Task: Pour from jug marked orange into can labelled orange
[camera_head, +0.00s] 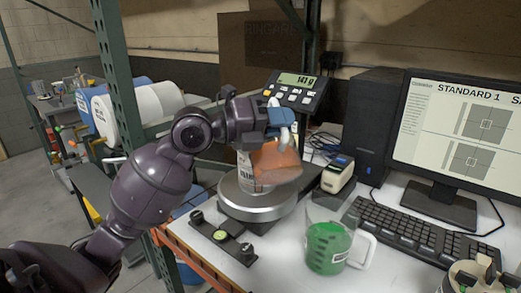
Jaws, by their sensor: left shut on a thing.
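My left gripper (281,117) is shut on the jug (278,160), a clear vessel with orange liquid. It holds the jug tilted above the round scale plate. A can (245,172) with dark lettering stands on the scale plate, partly hidden behind the jug and my arm. I cannot read its whole label. The jug overlaps the can in this view, and I cannot tell whether liquid is flowing. My right gripper is not in view.
The scale (258,206) has a display (298,81) reading about 143 g. A jug of green liquid (327,246) stands at the front of the table. A keyboard (400,228), monitor (455,135) and small label device (338,174) are to the right. A green rack post (117,75) stands at left.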

